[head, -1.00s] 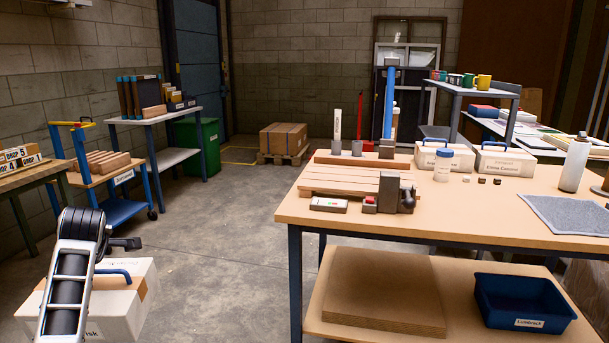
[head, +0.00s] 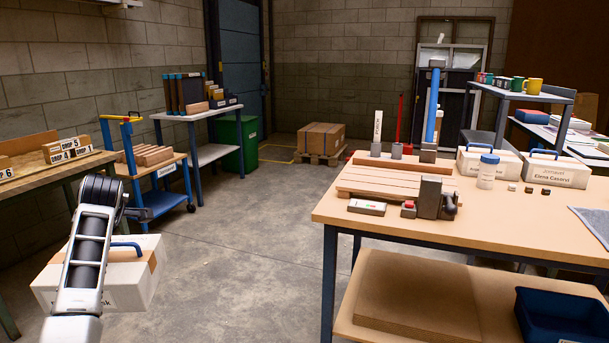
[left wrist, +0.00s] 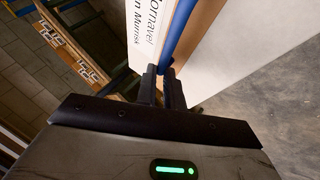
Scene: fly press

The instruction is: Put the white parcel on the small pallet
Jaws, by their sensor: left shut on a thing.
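A white parcel (head: 132,290) with a blue handle and a brown band hangs at the lower left of the head view, partly behind my left arm. My left gripper (left wrist: 162,78) is shut on its blue handle (left wrist: 180,35) in the left wrist view, with the white side and printed label beside it. A low wooden pallet (head: 318,160) stands on the floor at the back, with a brown carton (head: 320,137) on it. A slatted wooden platform (head: 385,182) lies on the workbench at the right. My right gripper is not in view.
The workbench (head: 480,223) stands at right, with two more white parcels (head: 486,167) at its back. A blue trolley (head: 165,200) and a table with drop numbers (head: 30,180) stand at left. The floor (head: 245,235) between is clear.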

